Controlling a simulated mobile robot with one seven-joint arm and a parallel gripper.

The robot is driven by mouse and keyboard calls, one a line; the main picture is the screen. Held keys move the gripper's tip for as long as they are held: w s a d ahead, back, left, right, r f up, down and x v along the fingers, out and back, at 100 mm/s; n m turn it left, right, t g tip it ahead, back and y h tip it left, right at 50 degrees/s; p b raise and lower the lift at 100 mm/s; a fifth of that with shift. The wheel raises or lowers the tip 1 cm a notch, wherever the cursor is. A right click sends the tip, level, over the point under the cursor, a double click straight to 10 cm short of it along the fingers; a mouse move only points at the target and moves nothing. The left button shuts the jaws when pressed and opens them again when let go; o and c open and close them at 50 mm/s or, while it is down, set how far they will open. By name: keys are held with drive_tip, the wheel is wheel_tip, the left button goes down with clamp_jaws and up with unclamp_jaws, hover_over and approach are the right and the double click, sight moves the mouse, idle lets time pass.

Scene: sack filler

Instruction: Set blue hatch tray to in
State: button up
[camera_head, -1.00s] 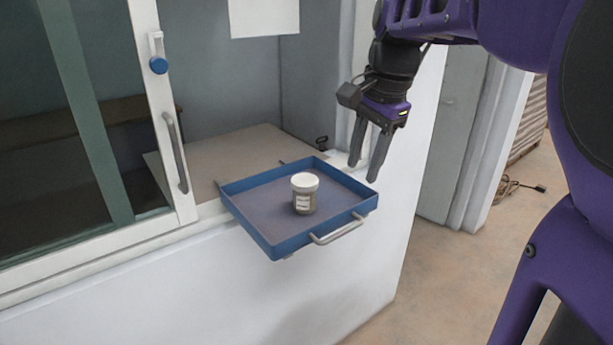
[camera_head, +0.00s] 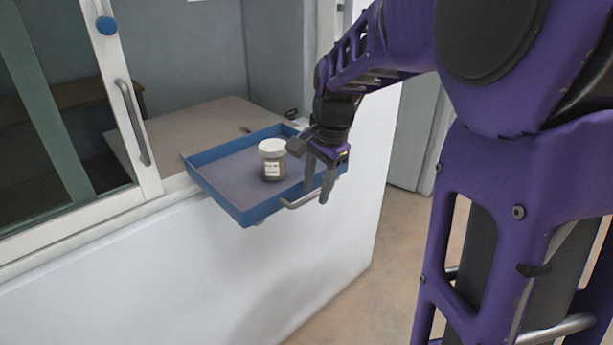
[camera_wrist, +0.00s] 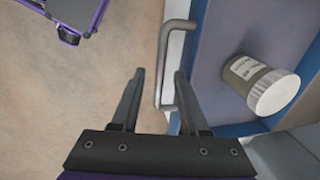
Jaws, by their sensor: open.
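The blue hatch tray (camera_head: 215,205) sticks out from the hatch opening over the white wall. A jar with a white lid (camera_head: 272,160) stands upright in it; the jar also shows in the wrist view (camera_wrist: 262,84). The tray's metal bar handle (camera_head: 302,200) is on its front side and shows in the wrist view (camera_wrist: 162,65). My gripper (camera_head: 318,190) is open at the right end of the handle, pointing down. In the wrist view my gripper (camera_wrist: 158,90) has the near end of the handle between or just beyond its fingertips; contact cannot be told.
The counter (camera_head: 190,128) behind the tray looks clear. The floor (camera_head: 345,290) right of the white wall is open.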

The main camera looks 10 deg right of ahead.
clamp_jaws()
idle(1.4)
